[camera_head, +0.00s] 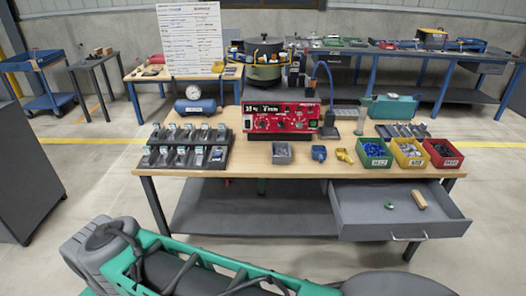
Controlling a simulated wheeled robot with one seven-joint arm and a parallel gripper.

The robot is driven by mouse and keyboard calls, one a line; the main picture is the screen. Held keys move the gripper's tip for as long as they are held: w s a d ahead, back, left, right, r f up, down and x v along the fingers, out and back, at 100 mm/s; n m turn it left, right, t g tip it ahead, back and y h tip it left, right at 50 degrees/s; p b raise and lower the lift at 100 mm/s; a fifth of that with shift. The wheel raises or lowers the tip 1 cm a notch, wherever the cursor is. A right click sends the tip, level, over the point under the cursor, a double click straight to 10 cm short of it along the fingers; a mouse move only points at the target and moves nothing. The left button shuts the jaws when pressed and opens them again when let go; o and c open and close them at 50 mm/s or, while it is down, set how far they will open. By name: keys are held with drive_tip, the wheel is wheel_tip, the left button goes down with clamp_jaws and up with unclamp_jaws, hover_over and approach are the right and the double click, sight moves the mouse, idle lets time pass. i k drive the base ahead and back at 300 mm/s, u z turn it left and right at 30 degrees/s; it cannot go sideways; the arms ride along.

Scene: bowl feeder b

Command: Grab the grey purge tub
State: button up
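A small grey tub (282,154), which looks like the purge tub, stands on the wooden workbench top near its front edge, left of a small blue item (319,153). It looks upright; its contents are too small to make out. Green and grey parts of my own body fill the bottom of the view. My gripper is not visible, and nothing touches the tub.
A red control box (281,119) stands behind the tub. A black rack (186,148) is left; a yellow item (344,156) and green, yellow and red bins (442,154) are right. An open grey drawer (352,213) juts out at front right.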

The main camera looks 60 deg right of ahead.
sight(281, 151)
drive_tip(key=z, duration=0.25)
drive_tip(key=i, duration=0.85)
drive_tip(key=z, duration=1.3)
drive_tip(key=i, duration=0.7)
drive_tip(key=z, duration=0.65)
